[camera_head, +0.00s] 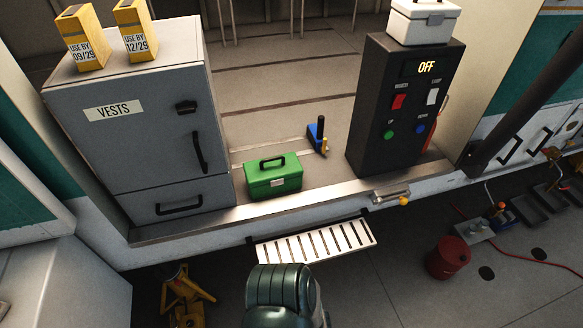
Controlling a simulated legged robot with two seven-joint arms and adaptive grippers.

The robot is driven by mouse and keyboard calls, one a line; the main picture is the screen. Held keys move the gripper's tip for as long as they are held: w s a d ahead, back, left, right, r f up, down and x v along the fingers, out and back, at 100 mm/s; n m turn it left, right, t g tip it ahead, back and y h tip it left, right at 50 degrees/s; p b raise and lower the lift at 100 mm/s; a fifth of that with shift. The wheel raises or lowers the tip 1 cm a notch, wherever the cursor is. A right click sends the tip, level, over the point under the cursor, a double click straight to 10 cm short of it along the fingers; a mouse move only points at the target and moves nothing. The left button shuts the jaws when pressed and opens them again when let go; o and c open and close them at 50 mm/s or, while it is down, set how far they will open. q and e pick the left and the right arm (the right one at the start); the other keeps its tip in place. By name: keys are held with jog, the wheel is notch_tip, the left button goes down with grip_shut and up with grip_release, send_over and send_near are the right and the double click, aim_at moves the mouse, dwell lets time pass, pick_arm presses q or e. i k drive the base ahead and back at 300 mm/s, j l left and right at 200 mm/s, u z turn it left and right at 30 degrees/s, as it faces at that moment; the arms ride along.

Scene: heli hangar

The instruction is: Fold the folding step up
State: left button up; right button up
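The folding step (318,243) is a white slatted panel below the front edge of the helicopter's door sill. It sticks out from the side, folded down and roughly level. Its near edge is partly covered by a dark rounded part at the bottom middle. A small metal latch or handle (390,195) with an orange knob (404,201) sits on the sill edge, right of the step. Neither of my grippers shows in the head view, and nothing is seen touching the step.
On the cabin floor stand a grey vests cabinet (150,150), a green toolbox (273,179), a blue tool (317,135) and a black control box (390,120) reading OFF. Below are a yellow jack (186,300) and a red can (448,257). The ground right of the step is partly clear.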

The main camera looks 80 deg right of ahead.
aim_at(322, 244)
jog(key=z, duration=3.75)
